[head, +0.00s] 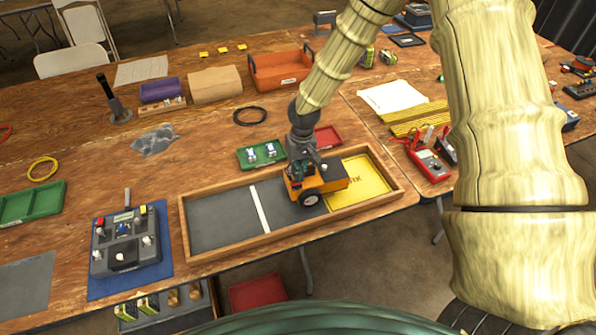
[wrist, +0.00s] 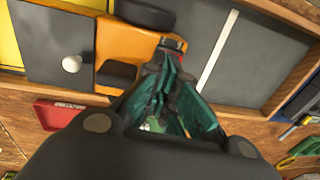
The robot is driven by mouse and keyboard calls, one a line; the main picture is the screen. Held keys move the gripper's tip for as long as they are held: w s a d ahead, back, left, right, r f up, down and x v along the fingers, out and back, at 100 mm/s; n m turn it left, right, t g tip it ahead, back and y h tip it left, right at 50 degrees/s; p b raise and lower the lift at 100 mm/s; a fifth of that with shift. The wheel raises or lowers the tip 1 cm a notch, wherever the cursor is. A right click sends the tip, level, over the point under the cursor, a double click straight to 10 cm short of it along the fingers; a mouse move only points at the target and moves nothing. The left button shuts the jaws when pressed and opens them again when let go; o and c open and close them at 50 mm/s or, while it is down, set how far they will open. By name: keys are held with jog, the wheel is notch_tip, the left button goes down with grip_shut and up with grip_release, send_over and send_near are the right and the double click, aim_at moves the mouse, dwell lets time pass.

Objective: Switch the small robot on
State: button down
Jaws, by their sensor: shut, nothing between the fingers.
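The small robot (head: 330,183) is orange with a dark top and black wheels. It stands in the wood-framed pit (head: 252,242), between the white line and the yellow pad (head: 362,180). The wrist view shows its orange body (wrist: 128,45), a black wheel and a pale round knob (wrist: 71,64) on its dark top. My gripper (head: 297,172) points down at the robot's left end. In the wrist view my gripper (wrist: 172,58) is shut and empty, its tips by a small red and dark part (wrist: 170,43). The fingers partly hide that part; contact cannot be told.
A control box (head: 125,240) with knobs lies on a blue mat at front left. Behind the pit are a green tray (head: 262,154) and a red tray (head: 327,136). A red meter (head: 430,166) lies to the right. The pit's left half is clear.

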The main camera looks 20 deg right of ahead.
jog(key=r+p, duration=0.2)
jog(key=r, duration=0.2)
jog(key=shift+d, duration=0.2)
jog(key=shift+r+b, duration=0.1)
jog(key=shift+b, duration=0.2)
notch_tip(320, 180, up, 9)
jog(key=d+b, duration=0.1)
jog(key=b, duration=0.1)
jog(key=shift+b, duration=0.4)
jog(key=shift+d, duration=0.1)
jog(key=shift+f+b, duration=0.25)
jog(key=shift+b, duration=0.95)
jog(key=b, duration=0.2)
jog(key=shift+a+b, duration=0.25)
jog(key=shift+b, duration=0.05)
jog(key=shift+b, duration=0.65)
jog(key=shift+a+r+b, duration=0.25)
jog(key=shift+a+b, duration=0.05)
jog(key=shift+b, duration=0.85)
